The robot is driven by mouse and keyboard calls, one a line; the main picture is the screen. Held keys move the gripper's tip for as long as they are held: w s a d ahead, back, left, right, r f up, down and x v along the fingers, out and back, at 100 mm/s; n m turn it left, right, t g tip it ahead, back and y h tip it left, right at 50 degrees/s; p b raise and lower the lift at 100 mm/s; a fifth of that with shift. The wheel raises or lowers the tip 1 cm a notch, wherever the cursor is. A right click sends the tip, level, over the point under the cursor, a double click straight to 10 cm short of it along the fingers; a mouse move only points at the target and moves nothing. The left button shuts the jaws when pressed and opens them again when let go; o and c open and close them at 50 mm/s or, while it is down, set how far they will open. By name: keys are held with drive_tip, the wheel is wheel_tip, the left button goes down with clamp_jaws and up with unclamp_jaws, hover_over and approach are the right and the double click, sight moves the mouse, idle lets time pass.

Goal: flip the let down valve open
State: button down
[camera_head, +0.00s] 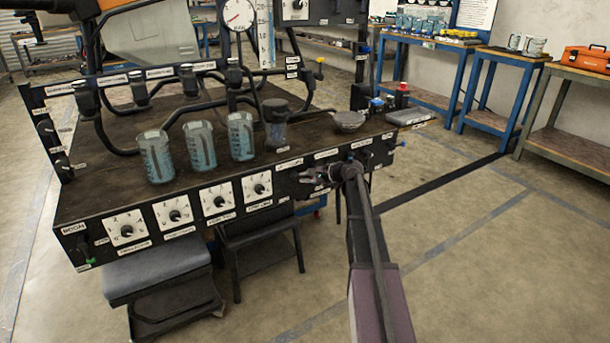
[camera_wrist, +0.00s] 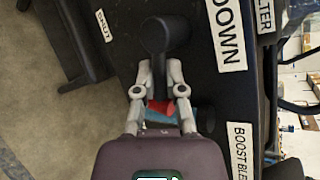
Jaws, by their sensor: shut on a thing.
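The let down valve shows in the wrist view as a black lever (camera_wrist: 165,36) with a broad rounded end, on the dark front panel beside a label (camera_wrist: 226,35) reading "DOWN". A small "SHUT" label (camera_wrist: 103,25) is to its left. My gripper (camera_wrist: 159,70) is shut on the lever, with one grey finger on each side of its narrow stem. In the head view my gripper (camera_head: 340,172) is at the right part of the bench's front panel; the valve is hard to make out there.
A red part (camera_wrist: 160,107) and a blue cylinder (camera_wrist: 183,121) lie just behind the fingers, near a "BOOST BLEED" label (camera_wrist: 239,148). Beakers of blue liquid (camera_head: 156,157) stand on the bench top (camera_head: 110,190). Dials (camera_head: 174,212) line the front panel to the left. Floor is clear at right.

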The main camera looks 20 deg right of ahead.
drive_tip(key=shift+r+n+h+p, duration=0.55)
drive_tip(key=shift+n+h+p, duration=0.35)
drive_tip(key=shift+h+p, duration=0.3)
drive_tip(key=c, duration=0.7)
unclamp_jaws()
drive_tip(key=shift+f, duration=0.15)
